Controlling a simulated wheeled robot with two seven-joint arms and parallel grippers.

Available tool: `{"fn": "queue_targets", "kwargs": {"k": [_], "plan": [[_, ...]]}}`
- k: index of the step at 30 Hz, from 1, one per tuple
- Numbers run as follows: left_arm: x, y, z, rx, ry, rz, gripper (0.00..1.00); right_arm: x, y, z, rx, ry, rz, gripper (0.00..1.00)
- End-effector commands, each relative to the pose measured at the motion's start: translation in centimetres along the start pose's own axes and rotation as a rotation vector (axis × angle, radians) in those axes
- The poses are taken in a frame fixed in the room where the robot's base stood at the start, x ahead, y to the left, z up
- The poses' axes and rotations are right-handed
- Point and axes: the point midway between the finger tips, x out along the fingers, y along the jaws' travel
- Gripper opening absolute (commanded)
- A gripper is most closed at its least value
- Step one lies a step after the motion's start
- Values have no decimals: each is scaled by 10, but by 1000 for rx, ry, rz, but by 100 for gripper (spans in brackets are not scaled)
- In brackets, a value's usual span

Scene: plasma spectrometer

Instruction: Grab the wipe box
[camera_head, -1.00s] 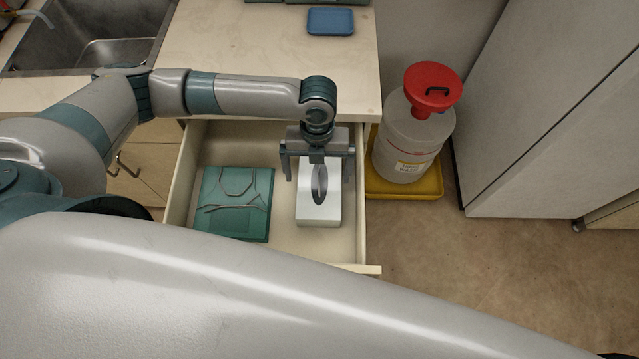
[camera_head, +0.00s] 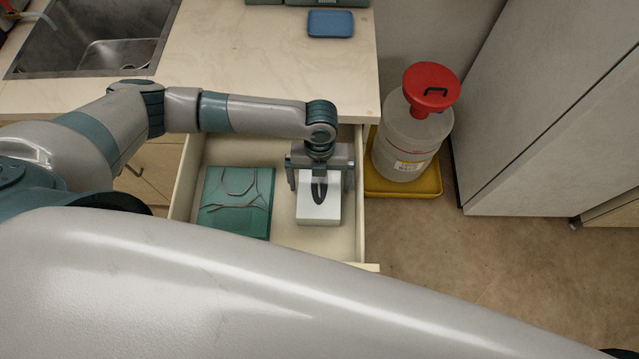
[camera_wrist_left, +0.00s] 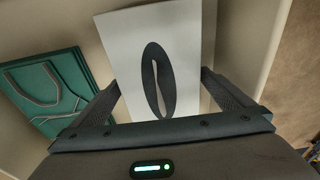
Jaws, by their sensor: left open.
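The wipe box is a white box (camera_head: 318,208) with a dark oval opening on top. It sits in the right part of the open drawer (camera_head: 285,241). My left gripper (camera_head: 320,182) is open, pointing down over the rear part of the box, with one finger on each side. In the left wrist view the box (camera_wrist_left: 130,45) lies between the two spread fingers of the gripper (camera_wrist_left: 160,95), with gaps at both sides. The gripper hides the rear end of the box in the head view. My right gripper is not in view.
A green folded pack (camera_head: 236,203) with thin cords lies in the drawer left of the box. The drawer's right wall (camera_head: 361,200) is close to the gripper. A jug with a red funnel (camera_head: 410,140) stands on a yellow tray (camera_head: 403,193) to the right. The counter (camera_head: 240,60) overhangs the drawer's rear.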

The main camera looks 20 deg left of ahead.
Motion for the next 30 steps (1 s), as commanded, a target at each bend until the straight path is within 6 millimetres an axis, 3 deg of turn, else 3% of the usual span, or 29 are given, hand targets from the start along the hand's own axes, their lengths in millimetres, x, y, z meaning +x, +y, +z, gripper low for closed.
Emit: {"fn": "queue_targets", "kwargs": {"k": [9, 15, 25, 30], "plan": [[0, 0, 0, 0, 0, 0, 100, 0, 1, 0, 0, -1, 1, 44], [0, 0, 0, 0, 0, 1, 60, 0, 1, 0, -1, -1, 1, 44], [-3, 0, 0, 0, 0, 0, 60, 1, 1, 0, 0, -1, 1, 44], [-15, 0, -1, 2, -1, -1, 60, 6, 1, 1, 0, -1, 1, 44]]}}
